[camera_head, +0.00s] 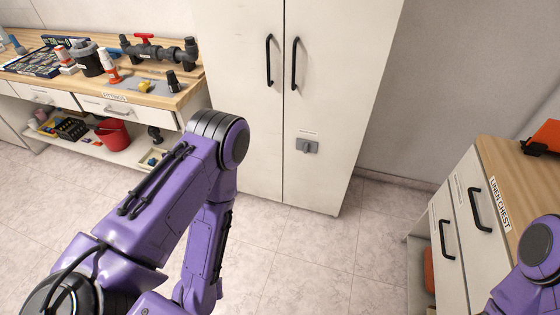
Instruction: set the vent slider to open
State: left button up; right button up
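A small grey slider (308,147) sits low on the right door of a tall white cabinet (330,70), below a small label whose text is too small to read. I take it to be the vent slider, but its setting cannot be told. My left arm reaches in from the left in front of the workbench and cabinet, with its forearm hanging downward. My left gripper is outside the picture. My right arm shows only at the lower right edge, and its gripper is out of view. Nothing of mine touches the slider.
A wooden workbench (185,95) at the left holds pipe fittings, a dark pump part (88,58) and bottles. A red bucket (113,133) stands on its lower shelf. A linen chest (515,165) stands at the right with an orange item (545,136) on top. The tiled floor (315,255) before the cabinet is clear.

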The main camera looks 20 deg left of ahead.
aim_at(306, 146)
jog(key=u, duration=0.4)
jog(key=k, duration=0.9)
jog(key=u, duration=0.8)
jog(key=i, duration=1.1)
jog(key=z, duration=0.6)
jog(key=i, duration=0.75)
jog(key=z, duration=1.2)
jog(key=i, duration=0.25)
jog(key=z, duration=0.2)
